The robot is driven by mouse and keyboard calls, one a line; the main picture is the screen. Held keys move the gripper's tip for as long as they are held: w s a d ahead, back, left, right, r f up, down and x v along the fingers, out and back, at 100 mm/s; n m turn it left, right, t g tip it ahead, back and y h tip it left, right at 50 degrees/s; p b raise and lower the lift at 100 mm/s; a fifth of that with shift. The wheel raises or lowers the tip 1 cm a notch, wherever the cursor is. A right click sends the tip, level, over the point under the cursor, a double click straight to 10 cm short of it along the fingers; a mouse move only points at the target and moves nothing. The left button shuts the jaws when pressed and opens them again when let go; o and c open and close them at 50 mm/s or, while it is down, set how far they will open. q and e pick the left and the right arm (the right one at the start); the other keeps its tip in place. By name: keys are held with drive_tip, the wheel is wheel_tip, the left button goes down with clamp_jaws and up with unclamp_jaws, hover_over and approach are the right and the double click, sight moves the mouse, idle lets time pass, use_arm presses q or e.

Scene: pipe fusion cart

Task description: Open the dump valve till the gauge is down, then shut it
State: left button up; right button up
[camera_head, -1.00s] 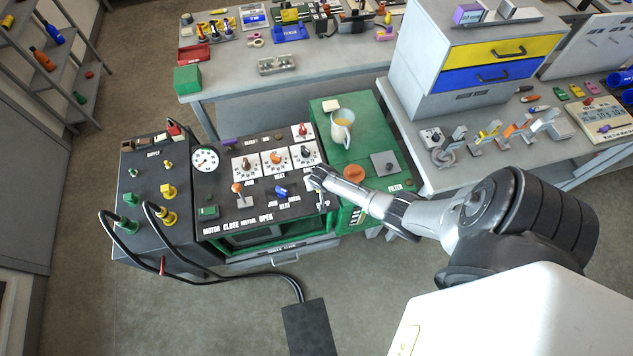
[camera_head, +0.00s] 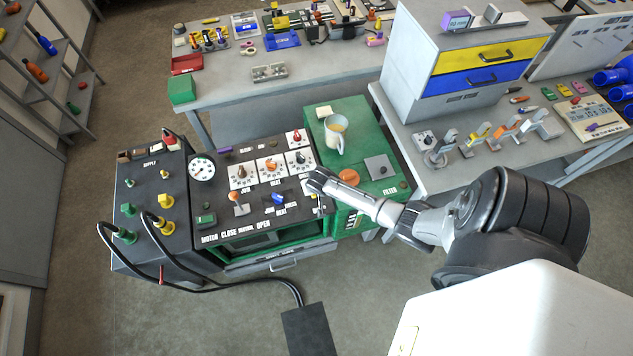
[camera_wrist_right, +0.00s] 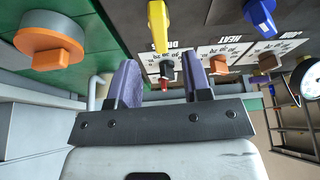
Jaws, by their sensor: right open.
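The green cart's dark panel (camera_head: 225,187) carries a round white gauge (camera_head: 202,168); its needle is too small to read surely. The gauge is cut by the right edge of the wrist view (camera_wrist_right: 309,80). A yellow lever (camera_wrist_right: 159,25) stands just beyond my right gripper's fingers in the wrist view; I cannot read a label marking it as the dump valve. In the head view my arm partly hides that spot. My right gripper (camera_head: 313,182) is over the panel's right edge, its purple fingers apart and empty (camera_wrist_right: 163,85). My left gripper is not in view.
Three dials with knobs, among them a black one (camera_head: 299,158), sit close by. A blue lever (camera_head: 279,198) is left of my gripper, an orange knob (camera_head: 349,177) right of it. A jug (camera_head: 335,135) stands on the green top. Black hoses loop at the left.

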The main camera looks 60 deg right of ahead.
drive_tip(key=v, duration=0.8)
drive_tip(key=shift+p, duration=0.35)
idle(0.4)
drive_tip(key=a+r+n, duration=0.9)
drive_tip(key=a+r, duration=0.1)
drive_tip(key=r, duration=0.4)
drive_tip(key=s+a+r+n+t+y+p, duration=0.2)
drive_tip(key=s+a+r+p, duration=0.1)
drive_tip(key=s+a+r, duration=0.5)
drive_tip(key=s+a+f+g+y+p, duration=0.1)
drive_tip(key=s+a, duration=0.3)
drive_tip(key=s, duration=0.3)
drive_tip(key=shift+s+a+f+g+p, duration=0.2)
drive_tip(key=shift+g+p, duration=0.1)
drive_tip(key=shift+g, duration=0.1)
